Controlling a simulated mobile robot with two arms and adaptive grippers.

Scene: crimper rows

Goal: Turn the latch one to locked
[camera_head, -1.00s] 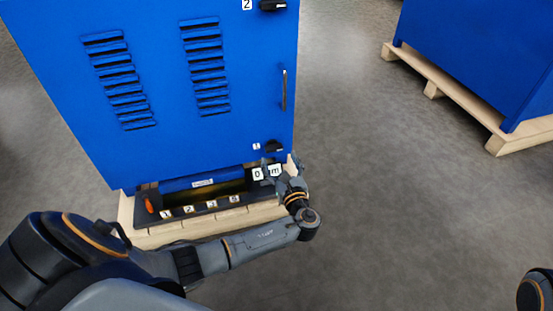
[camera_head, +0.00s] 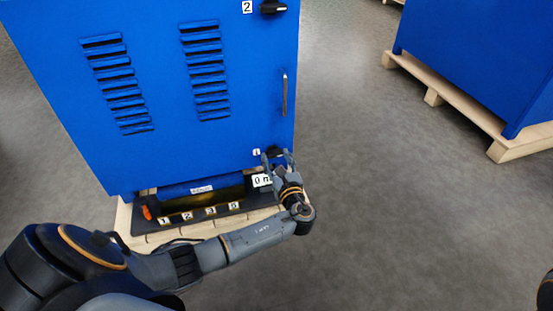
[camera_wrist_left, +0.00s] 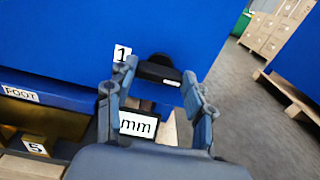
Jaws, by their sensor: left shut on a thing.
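Latch one is a black knob (camera_head: 276,150) low at the right side of the blue cabinet door (camera_head: 165,125), beside a white label "1" (camera_head: 256,152). In the left wrist view the latch (camera_wrist_left: 160,71) lies between my fingertips, its bar roughly level with a slight tilt. My left gripper (camera_head: 277,159) is at the latch, with one finger on each side, shut on it. It also shows in the left wrist view (camera_wrist_left: 157,82). The fingers partly hide the latch in the head view. My right gripper is out of view.
A second black latch (camera_head: 273,7) labelled "2" and a door handle (camera_head: 285,95) are higher up the door. Below is a black base panel with numbered labels (camera_head: 187,216) and an "mm" sign (camera_wrist_left: 138,125). Another blue cabinet on a pallet (camera_head: 480,115) stands right, across open floor.

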